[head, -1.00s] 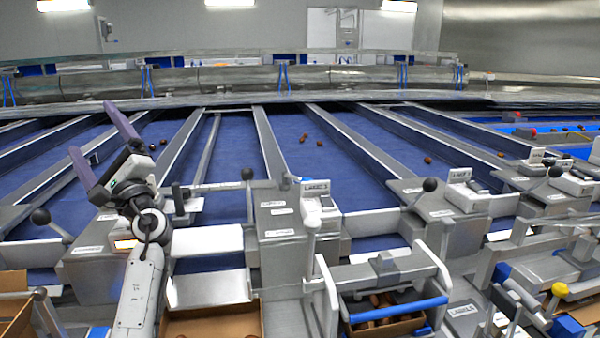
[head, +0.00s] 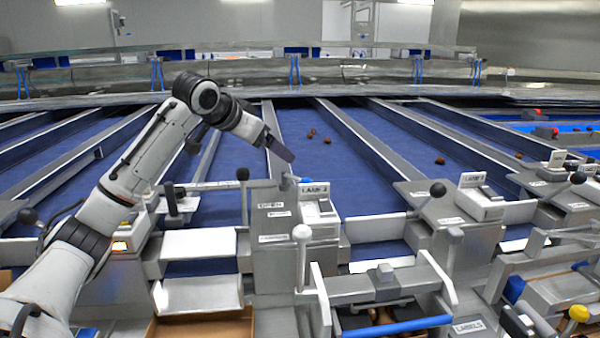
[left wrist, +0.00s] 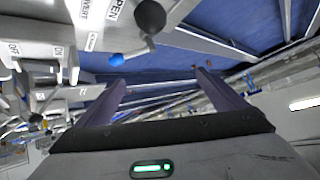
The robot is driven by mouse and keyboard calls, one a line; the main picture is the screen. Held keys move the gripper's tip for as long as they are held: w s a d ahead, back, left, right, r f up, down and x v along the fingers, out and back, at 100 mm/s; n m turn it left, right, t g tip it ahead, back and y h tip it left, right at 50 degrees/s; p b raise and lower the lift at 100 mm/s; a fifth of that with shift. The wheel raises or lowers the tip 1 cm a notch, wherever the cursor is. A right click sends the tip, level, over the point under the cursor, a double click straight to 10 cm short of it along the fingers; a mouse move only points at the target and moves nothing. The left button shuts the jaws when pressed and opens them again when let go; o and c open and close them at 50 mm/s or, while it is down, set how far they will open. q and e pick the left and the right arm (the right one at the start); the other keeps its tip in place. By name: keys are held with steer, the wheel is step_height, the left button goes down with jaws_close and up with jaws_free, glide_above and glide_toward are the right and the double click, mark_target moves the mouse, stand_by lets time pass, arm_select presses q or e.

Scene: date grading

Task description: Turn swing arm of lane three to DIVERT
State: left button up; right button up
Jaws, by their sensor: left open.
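The lane three box (head: 320,207) carries a LANE 3 label and stands right of centre in the head view. My right gripper is out of view.
Similar boxes with black knobs stand on both sides, such as the neighbouring labelled box (head: 455,205). A white-topped post (head: 302,233) and a blue-handled frame (head: 397,325) stand in front. Blue belts (head: 330,160) with a few dates run behind, between metal dividers.

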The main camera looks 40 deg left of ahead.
arm_select(q)
steer(key=w+d+f+h, duration=0.1)
steer(key=w+f, duration=0.1)
steer(key=w+d+f+p, duration=0.1)
steer(key=w+f, duration=0.1)
steer(key=f, duration=0.1)
steer(key=w+d+f+g+h, duration=0.1)
steer(key=w+f, duration=0.1)
steer(key=f, duration=0.1)
steer(key=shift+d+f+h+p, duration=0.2)
steer(key=shift+d+h+p, duration=0.1)
steer(key=shift+p, duration=0.1)
steer(key=shift+s, duration=0.1)
